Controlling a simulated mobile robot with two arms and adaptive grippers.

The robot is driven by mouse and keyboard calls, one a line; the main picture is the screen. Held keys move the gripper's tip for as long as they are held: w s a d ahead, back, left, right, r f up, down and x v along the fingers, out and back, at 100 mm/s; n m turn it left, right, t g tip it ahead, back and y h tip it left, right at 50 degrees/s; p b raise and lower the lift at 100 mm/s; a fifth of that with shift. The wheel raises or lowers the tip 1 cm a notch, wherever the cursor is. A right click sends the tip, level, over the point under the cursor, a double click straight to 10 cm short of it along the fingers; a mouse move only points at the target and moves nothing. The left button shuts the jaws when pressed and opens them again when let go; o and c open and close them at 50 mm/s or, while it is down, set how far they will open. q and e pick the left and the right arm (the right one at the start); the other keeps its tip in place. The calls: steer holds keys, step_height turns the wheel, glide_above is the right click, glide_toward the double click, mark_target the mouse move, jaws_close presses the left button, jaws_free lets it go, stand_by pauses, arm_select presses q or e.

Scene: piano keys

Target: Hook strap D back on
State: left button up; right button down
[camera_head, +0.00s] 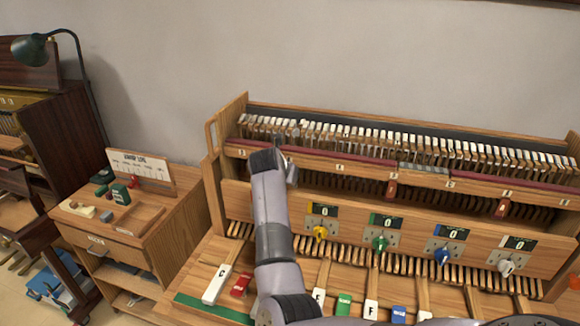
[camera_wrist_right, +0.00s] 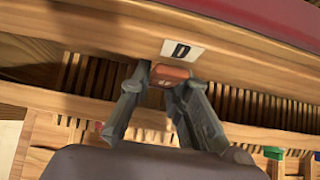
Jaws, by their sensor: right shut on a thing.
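In the right wrist view, the reddish-brown strap end (camera_wrist_right: 172,74) sits between the two grey fingers of my right gripper (camera_wrist_right: 165,82). The gripper is shut on it. The strap end is right below the white label D (camera_wrist_right: 182,50) on the wooden rail (camera_wrist_right: 110,42), close to the rail's lower edge. I cannot tell whether it is hooked. In the head view my right gripper (camera_head: 290,168) is up at the rail, left of the middle, and the arm hides strap D. My left gripper is not in view.
Two other reddish straps (camera_head: 391,190) (camera_head: 502,208) hang from the rail to the right. Below are number panels with coloured knobs, such as the yellow knob (camera_head: 320,232), and lettered keys such as C (camera_head: 217,285). A side cabinet (camera_head: 140,250) stands at left.

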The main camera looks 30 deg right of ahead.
steer(key=shift+s+a+r+g+y+p, duration=0.15)
steer(key=shift+a+g+y+p, duration=0.1)
steer(key=shift+g+y+p, duration=0.3)
steer(key=c, duration=1.5)
jaws_free()
